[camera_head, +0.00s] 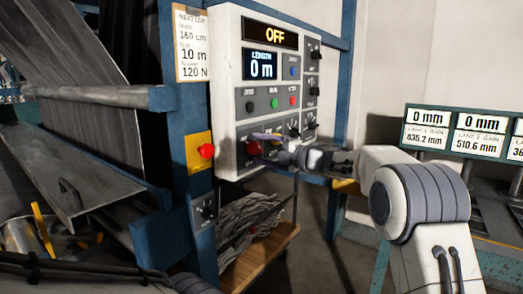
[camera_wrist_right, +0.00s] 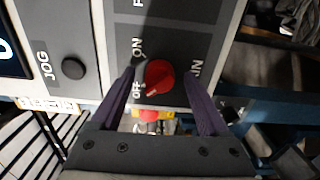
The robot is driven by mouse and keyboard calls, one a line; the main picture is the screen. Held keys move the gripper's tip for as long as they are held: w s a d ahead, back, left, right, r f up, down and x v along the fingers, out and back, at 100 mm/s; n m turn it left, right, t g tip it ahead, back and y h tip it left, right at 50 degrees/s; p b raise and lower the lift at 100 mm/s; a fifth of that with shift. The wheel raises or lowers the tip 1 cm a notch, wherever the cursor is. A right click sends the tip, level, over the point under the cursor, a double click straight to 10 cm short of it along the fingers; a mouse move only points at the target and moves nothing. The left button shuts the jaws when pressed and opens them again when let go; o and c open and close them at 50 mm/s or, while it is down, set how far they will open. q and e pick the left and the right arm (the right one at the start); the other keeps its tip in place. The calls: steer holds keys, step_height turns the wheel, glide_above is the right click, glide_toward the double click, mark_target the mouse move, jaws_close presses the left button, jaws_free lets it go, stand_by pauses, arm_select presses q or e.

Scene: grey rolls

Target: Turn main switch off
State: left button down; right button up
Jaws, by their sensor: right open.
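The main switch is a red round knob (camera_wrist_right: 160,74) on a grey panel, with ON and OFF lettering beside it and a partly covered label on its other side. A short white mark on the knob lies on its side toward OFF. In the head view the red knob (camera_head: 253,148) is low on the white control box (camera_head: 226,98), partly behind my gripper. My right gripper (camera_head: 268,138) is at the knob. In the wrist view its purple fingers (camera_wrist_right: 160,80) are open, one on each side of the knob; contact cannot be told. My left gripper is not in view.
Several buttons and small knobs surround the switch. A red button on a yellow plate (camera_head: 199,151) is to the left. A wooden cart (camera_head: 262,258) stands below.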

steer(key=b+v, duration=0.2)
steer(key=v, duration=0.8)
steer(key=shift+s+d, duration=0.15)
steer(key=shift+d, duration=0.1)
steer(key=a+r+m+t+h+p, duration=0.3)
steer(key=a+m+h+p, duration=0.1)
steer(key=m, duration=0.3)
steer(key=s+a+f+m+h+p, duration=0.2)
steer(key=s+f+m+h, duration=0.15)
steer(key=s+m, duration=0.2)
steer(key=s+f+m+g+h+p, duration=0.2)
steer(key=s+f+m+g, duration=0.1)
steer(key=s, duration=0.9)
steer(key=s+d+f+m+g+h+p, duration=0.1)
steer(key=s+f+g, duration=0.5)
steer(key=s, duration=0.7)
steer(key=s+f+m+g+h+p, duration=0.3)
steer(key=s+f+m+g, duration=0.1)
steer(key=s, duration=0.9)
steer(key=shift+d+f+m+g, duration=0.3)
steer(key=shift+d+f+m, duration=0.1)
steer(key=shift+f+m, duration=0.15)
